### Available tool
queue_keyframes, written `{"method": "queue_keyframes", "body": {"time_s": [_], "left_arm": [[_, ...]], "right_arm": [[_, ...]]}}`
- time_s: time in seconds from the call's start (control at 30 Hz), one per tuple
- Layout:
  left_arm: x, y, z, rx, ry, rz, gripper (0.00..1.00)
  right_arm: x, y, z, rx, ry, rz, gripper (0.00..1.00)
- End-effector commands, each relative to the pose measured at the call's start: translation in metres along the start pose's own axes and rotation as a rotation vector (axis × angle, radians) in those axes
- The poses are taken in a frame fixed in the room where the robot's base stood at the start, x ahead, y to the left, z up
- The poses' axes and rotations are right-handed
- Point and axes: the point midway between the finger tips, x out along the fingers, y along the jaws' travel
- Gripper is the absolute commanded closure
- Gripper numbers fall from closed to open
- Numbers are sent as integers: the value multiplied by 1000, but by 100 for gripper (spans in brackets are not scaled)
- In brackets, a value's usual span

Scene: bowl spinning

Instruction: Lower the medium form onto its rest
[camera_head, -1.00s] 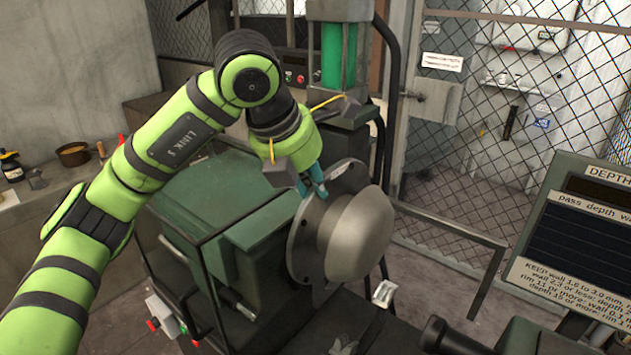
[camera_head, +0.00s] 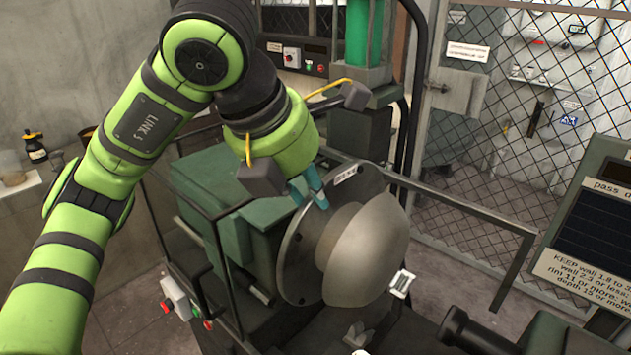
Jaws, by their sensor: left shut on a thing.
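The medium form, a grey metal dome (camera_head: 362,255), stands out from a flat grey flange (camera_head: 296,258) with holes, its rounded face turned to the right and toward me. My left gripper (camera_head: 308,190) comes from the upper left, its teal fingertips shut at the flange's upper edge. The form is in front of the green machine's headstock (camera_head: 225,225). I cannot tell whether the back of the flange touches the machine. No rest that I can identify shows. My right gripper is not in view.
A dark frame and rail (camera_head: 470,205) run close behind the form to the right. A dark cylindrical part (camera_head: 475,332) stands at the lower right, near the depth board (camera_head: 600,235). A mesh fence (camera_head: 505,130) closes off the back.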

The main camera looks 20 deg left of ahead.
Motion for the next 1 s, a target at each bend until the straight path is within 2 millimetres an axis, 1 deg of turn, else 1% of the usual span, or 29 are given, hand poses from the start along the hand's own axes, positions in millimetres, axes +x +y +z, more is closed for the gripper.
{"method": "queue_keyframes", "body": {"time_s": [0.2,1.0], "left_arm": [[-11,-7,-15,-1,-10,1,100],[-42,-33,-73,-2,-10,0,100]], "right_arm": [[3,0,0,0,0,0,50],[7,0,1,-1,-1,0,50]]}}
